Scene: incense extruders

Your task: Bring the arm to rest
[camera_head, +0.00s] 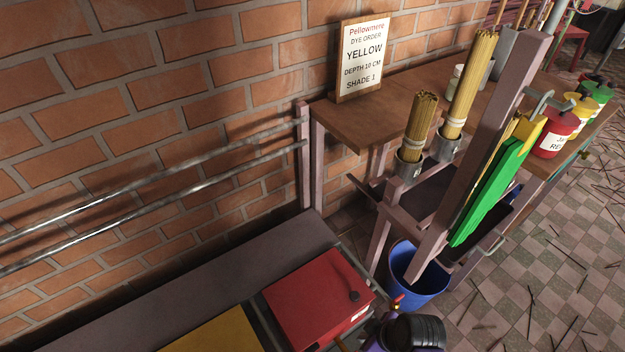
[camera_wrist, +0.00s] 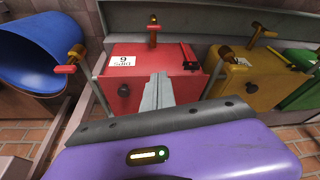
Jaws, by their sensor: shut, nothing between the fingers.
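My gripper (camera_wrist: 158,88) shows in the wrist view with its two grey fingers together and nothing between them. The fingers point toward the front of a red box (camera_wrist: 135,85) with a white label and a dark knob; I cannot tell how far apart they are from it. In the camera_head view, part of my arm, black and purple, shows at the bottom, just right of the red box (camera_head: 315,300). The fingertips cannot be made out there.
A blue bucket (camera_head: 418,285) stands near my arm. A yellow box (camera_wrist: 250,78) adjoins the red one. A wooden table (camera_head: 400,95) bears a "YELLOW" dye order sign (camera_head: 362,55). Stick bundles (camera_head: 470,80) and a green board (camera_head: 490,190) stand at a frame. Tiled floor at right has scattered sticks.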

